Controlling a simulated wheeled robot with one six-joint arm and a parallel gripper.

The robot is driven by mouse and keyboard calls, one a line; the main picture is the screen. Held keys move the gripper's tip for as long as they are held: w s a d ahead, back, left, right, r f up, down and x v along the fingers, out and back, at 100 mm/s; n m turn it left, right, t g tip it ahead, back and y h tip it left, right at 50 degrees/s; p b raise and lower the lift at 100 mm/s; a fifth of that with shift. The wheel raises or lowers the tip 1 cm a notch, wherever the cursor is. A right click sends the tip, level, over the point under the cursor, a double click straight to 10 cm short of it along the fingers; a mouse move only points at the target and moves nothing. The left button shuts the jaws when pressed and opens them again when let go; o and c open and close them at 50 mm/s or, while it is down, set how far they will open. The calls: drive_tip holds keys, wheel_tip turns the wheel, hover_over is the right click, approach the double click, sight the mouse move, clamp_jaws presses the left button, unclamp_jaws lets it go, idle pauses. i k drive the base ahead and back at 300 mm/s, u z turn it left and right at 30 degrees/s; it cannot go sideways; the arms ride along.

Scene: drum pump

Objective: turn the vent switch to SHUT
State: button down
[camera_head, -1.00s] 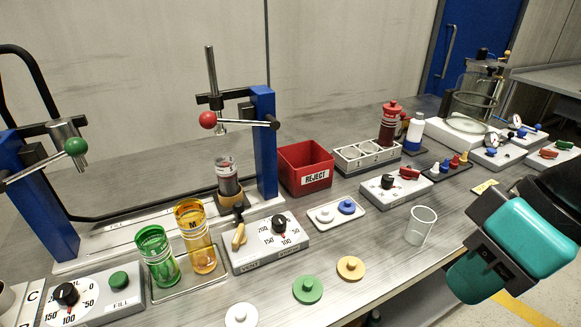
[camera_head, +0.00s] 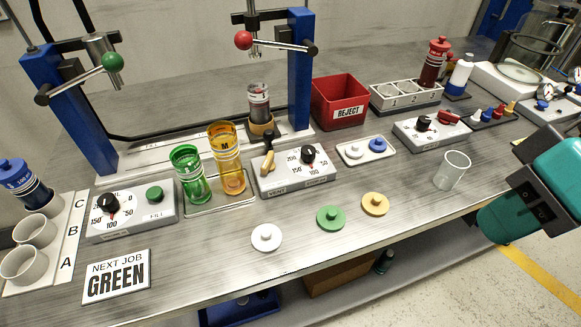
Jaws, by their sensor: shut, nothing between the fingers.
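The vent switch (camera_head: 268,163) is a tan lever at the left end of a grey control box (camera_head: 318,179) near the middle of the bench. It lies along the box's depth, leaning slightly. The box front has a label that reads VENT below the lever, and a black dial (camera_head: 309,153) with numbers sits to the right. The markings around the lever are too small to read, so its setting cannot be told. A teal part of my arm shows at the right edge, well apart from the switch. My gripper's fingers are not in view.
A yellow cup (camera_head: 228,172) and a green cup (camera_head: 190,185) stand just left of the box. A press with a red-knobbed lever (camera_head: 243,40) rises behind it. A clear cup (camera_head: 452,171) stands to the right. White, green and yellow lids lie on the bench in front.

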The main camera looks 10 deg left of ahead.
sight(269, 165)
drive_tip(key=k, duration=1.2)
drive_tip(key=u, duration=0.85)
drive_tip(key=i, duration=1.1)
drive_tip(key=u, duration=0.2)
